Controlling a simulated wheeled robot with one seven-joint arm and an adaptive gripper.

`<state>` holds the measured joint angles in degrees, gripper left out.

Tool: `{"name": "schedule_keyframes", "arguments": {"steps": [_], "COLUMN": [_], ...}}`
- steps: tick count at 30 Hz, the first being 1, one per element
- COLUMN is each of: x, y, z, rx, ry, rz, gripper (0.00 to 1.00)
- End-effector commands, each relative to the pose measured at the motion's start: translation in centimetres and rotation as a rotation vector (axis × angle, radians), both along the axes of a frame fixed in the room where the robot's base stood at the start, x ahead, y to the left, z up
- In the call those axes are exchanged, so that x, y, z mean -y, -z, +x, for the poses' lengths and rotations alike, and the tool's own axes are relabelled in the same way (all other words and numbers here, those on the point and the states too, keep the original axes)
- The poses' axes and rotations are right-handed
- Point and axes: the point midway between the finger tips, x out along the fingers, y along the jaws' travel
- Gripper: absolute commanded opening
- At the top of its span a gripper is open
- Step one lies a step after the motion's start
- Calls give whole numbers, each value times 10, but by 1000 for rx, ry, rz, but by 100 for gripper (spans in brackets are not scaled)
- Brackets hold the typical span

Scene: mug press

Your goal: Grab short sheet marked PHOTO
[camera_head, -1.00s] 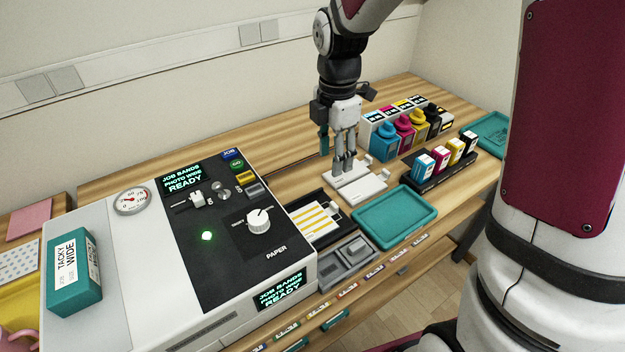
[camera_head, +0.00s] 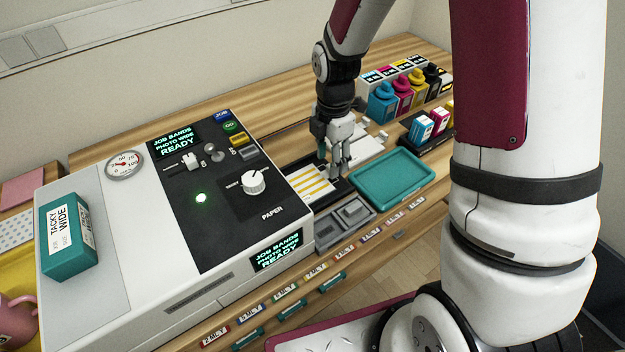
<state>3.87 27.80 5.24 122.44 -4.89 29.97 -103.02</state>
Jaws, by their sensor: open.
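My gripper (camera_head: 336,172) is open and points down over the right end of a black tray (camera_head: 338,194) beside the printer. A white sheet with yellow stripes (camera_head: 308,184) lies in that tray, just left of my fingers. I cannot tell whether the fingertips touch it. No PHOTO mark can be read on any sheet. The printer (camera_head: 110,277) has screens that read JOB BANDS PHOTO WIDE READY. A white plate or stand (camera_head: 368,147) shows partly behind my gripper.
A teal tray (camera_head: 392,178) is close on the right, and a grey compartment tray (camera_head: 345,222) in front. Ink bottles (camera_head: 403,96) and cartridges (camera_head: 424,128) stand at the back right. A teal TACKY WIDE box (camera_head: 68,237) sits on the printer. Pink (camera_head: 20,187) and dotted (camera_head: 14,229) sheets lie far left.

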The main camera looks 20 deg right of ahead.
Motion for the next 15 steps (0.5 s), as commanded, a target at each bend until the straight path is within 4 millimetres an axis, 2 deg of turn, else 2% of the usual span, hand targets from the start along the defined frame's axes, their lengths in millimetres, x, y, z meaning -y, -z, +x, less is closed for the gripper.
{"name": "schedule_keyframes", "arguments": {"steps": [3, 6, 13, 15], "x": [0, 0, 0, 0], "y": [16, 22, 23, 23], "z": [0, 0, 0, 0], "rx": [-2, -1, 1, 1], "ry": [0, 0, 1, 0], "rz": [0, 0, 0, 0], "gripper": [45, 45, 45, 32]}}
